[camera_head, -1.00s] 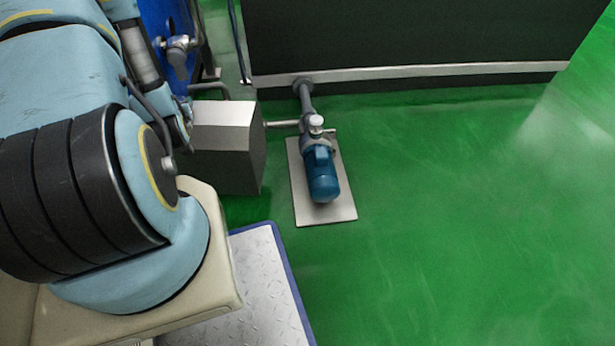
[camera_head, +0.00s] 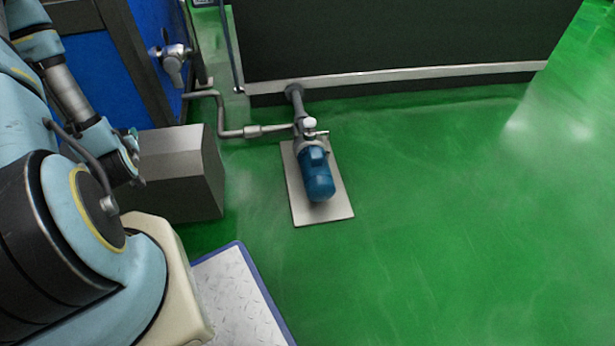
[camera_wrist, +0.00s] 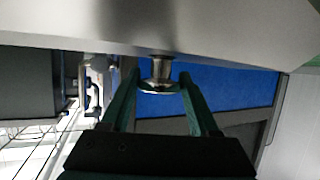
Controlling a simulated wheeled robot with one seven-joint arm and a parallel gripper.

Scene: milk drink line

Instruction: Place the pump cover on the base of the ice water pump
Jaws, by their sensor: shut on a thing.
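The pump cover (camera_head: 178,178), a grey metal box, hangs at the end of my arm, left of the pump in the head view. Its broad grey side (camera_wrist: 215,28) fills the top of the wrist view. My gripper (camera_wrist: 160,82) is shut on the shiny round metal knob of the cover, between two dark green fingers. The fingertips are hidden in the head view. The ice water pump (camera_head: 316,175), with a blue motor, lies uncovered on its flat grey base plate (camera_head: 338,208) on the green floor. A clear gap shows between cover and pump in the picture.
A grey pipe (camera_head: 225,125) runs into the pump from the left. A dark tank wall (camera_head: 400,40) stands behind it. A blue panel with a valve (camera_head: 172,62) is at upper left. A blue-edged metal platform (camera_head: 235,300) lies in front. The floor at right is free.

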